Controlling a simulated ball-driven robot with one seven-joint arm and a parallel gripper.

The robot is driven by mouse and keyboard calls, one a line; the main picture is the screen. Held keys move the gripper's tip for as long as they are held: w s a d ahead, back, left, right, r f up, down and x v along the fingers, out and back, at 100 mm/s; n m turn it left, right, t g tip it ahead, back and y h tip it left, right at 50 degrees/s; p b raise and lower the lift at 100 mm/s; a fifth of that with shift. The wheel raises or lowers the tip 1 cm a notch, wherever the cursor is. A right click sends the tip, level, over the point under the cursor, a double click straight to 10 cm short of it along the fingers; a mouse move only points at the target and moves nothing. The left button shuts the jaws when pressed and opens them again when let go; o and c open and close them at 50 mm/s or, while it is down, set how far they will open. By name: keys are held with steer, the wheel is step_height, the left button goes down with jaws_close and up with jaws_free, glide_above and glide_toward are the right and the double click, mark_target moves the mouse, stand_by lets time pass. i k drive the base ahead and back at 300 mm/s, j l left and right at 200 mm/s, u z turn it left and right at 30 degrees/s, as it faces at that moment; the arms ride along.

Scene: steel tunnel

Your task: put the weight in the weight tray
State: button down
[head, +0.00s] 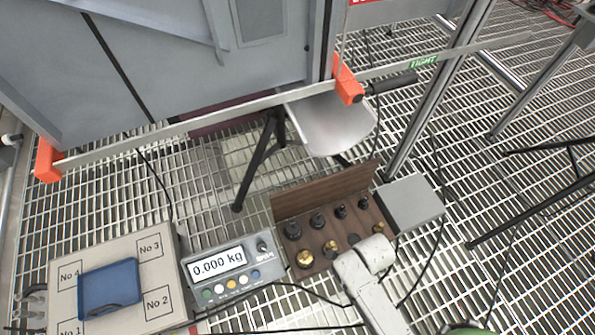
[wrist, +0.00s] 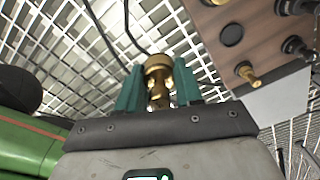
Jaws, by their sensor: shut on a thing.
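My gripper (wrist: 158,90) is shut on a brass weight (wrist: 158,66), upright between its green fingers, in the wrist view. In the head view I cannot make out the gripper or held weight. The wooden weight tray (head: 322,193) stands right of the scale, holding black and brass weights. A dark round empty socket (head: 353,240) lies in its front row between brass weights. In the wrist view the wooden tray (wrist: 265,50) is at upper right, with the empty socket (wrist: 232,35). The held weight is apart from the tray.
The scale display (head: 217,263) reads 0.000 kg. Left of it, a numbered platform (head: 112,262) carries an empty blue tray (head: 109,284). A grey box (head: 412,202) adjoins the wooden tray's right side. A grey cabinet, metal bar and posts stand behind. Cables cross the grating floor.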

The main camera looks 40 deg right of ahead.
mark_target(110, 289)
steer(key=i+j+u, duration=0.1)
steer(key=i+j, duration=0.15)
steer(key=j, duration=0.3)
steer(key=i+j+u, duration=0.15)
steer(key=j, duration=0.4)
steer(key=i+j+u, duration=0.1)
steer(key=i+j, duration=0.25)
steer(key=j, duration=0.15)
steer(key=i+j+u, duration=0.1)
steer(key=i+j, duration=0.2)
steer(key=j, duration=0.15)
steer(key=i+j+u, duration=0.15)
steer(key=i+j, duration=0.15)
steer(key=j, duration=0.15)
